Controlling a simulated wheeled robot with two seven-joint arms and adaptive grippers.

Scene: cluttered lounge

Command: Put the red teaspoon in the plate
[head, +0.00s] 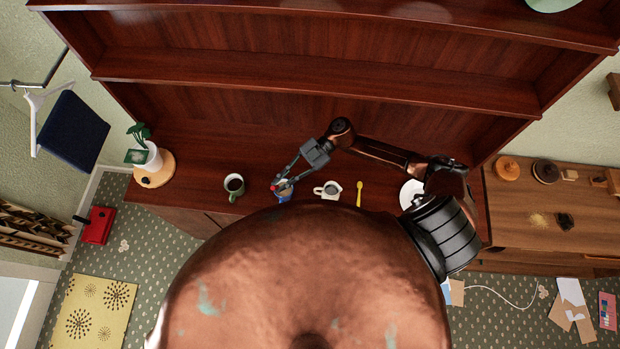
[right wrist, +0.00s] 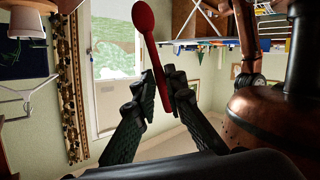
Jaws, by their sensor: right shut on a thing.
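The red teaspoon (right wrist: 145,22) shows in the right wrist view, its bowl at the top and its handle running down between my fingers. My right gripper (right wrist: 163,88) is shut on the handle. In the head view my right gripper (head: 283,186) is at a blue cup (head: 285,196) on the wooden cabinet top; the teaspoon is too small there to make out clearly. The white plate (head: 408,192) lies to the right on the same top, partly hidden by my right arm. My left gripper is not in view.
A white mug (head: 329,189) and a yellow spoon (head: 359,193) lie between the blue cup and the plate. A potted plant (head: 148,158) is at the far left. Shelves (head: 320,75) rise behind.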

